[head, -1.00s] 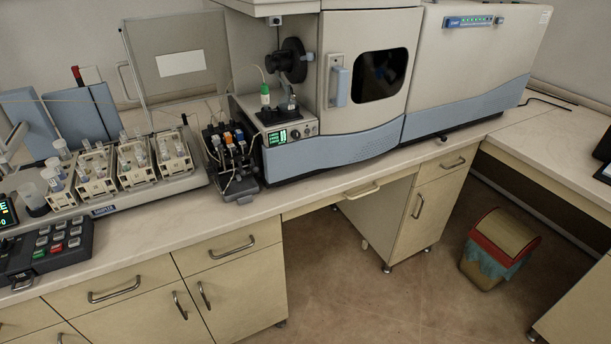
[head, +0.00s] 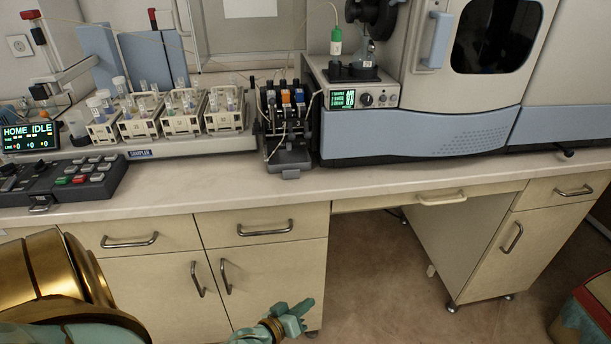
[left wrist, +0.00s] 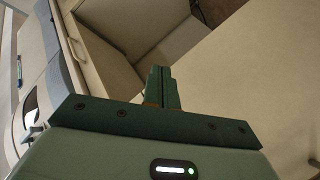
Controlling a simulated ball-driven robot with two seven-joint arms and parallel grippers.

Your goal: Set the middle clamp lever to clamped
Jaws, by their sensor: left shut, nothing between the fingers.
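The clamp levers sit on the small pump unit (head: 286,128) in the middle of the bench in the head view. My left gripper (head: 305,310) is low in front of the bench cabinets, below and well apart from the pump unit. Its green fingers are shut and empty, and they also show in the left wrist view (left wrist: 162,88). My right gripper is not in view.
An autosampler tray (head: 190,143) with racks of vials stands left of the pump unit. A keypad (head: 62,180) and a lit display (head: 30,137) are further left. The large spectrometer (head: 430,140) stands to the right. The bench's front strip is clear.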

